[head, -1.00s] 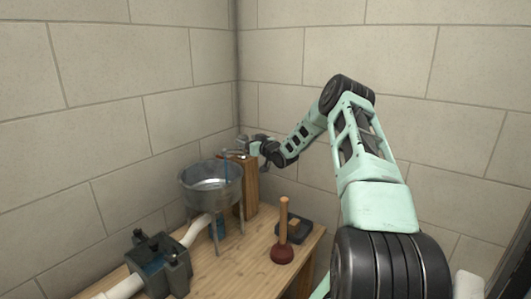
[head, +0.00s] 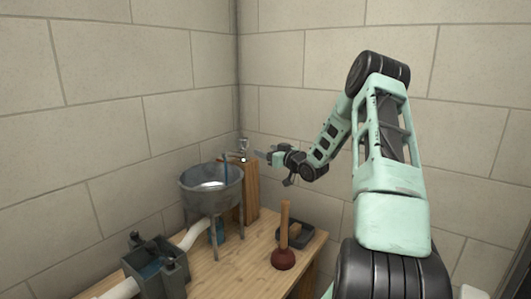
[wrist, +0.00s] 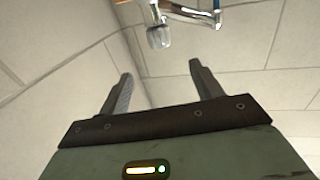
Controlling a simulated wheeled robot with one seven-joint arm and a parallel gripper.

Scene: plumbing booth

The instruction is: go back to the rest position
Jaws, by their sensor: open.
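My gripper (head: 262,154) is open and empty in the head view, just right of the faucet (head: 241,155) and apart from it. In the wrist view the two fingers of my gripper (wrist: 160,75) are spread with nothing between them. The faucet's metal knob (wrist: 159,37) and spout show beyond the fingertips at the top of that view. My arm reaches in from the right, bent at the elbow, above the bench.
A metal basin (head: 211,188) on legs stands before a wooden post (head: 251,190). A plunger (head: 284,240), a dark tray (head: 304,234) and a grey box with a pipe (head: 157,270) are on the wooden bench (head: 238,270). Block walls (head: 290,80) close the corner.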

